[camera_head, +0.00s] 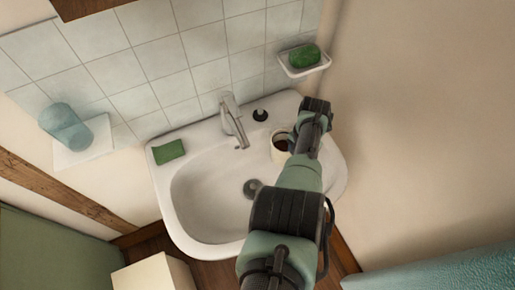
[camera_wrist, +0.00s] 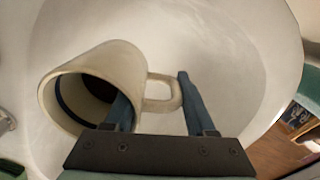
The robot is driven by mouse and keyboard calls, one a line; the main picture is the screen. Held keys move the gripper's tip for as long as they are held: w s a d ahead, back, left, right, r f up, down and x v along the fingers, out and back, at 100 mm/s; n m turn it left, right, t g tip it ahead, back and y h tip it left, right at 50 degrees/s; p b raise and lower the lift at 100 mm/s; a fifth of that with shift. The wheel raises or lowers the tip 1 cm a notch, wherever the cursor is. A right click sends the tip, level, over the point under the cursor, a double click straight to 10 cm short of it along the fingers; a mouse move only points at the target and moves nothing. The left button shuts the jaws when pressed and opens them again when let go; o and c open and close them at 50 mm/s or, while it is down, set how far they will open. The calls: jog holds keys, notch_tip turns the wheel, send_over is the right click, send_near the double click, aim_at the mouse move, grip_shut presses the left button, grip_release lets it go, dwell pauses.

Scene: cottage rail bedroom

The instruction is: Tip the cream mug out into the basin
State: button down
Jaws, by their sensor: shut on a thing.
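The cream mug (camera_head: 278,153) is over the right part of the white basin (camera_head: 185,200) in the head view, its opening showing something dark inside. In the wrist view the mug (camera_wrist: 125,65) is large at left, opening toward the lower left, with its handle reaching between the fingers. My gripper (camera_head: 297,140) is at the mug's right side and shut on it. In the wrist view my gripper's fingers (camera_wrist: 154,88) stand either side of the handle; the exact contact is unclear. The basin's inner wall (camera_wrist: 215,50) fills the background there. No pouring stream shows.
The tap (camera_head: 232,118) stands at the basin's back, left of the mug, with a dark stopper-like piece (camera_head: 260,115) beside it. A green sponge (camera_head: 168,152) lies on the left rim. Wall shelves hold a blue tumbler (camera_head: 62,122) and green soap (camera_head: 304,57). The drain (camera_head: 252,188) is uncovered by objects.

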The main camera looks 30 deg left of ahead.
jog(key=shift+w+f+n, duration=0.1)
jog(key=shift+w+n, duration=0.05)
jog(key=shift+n, duration=0.35)
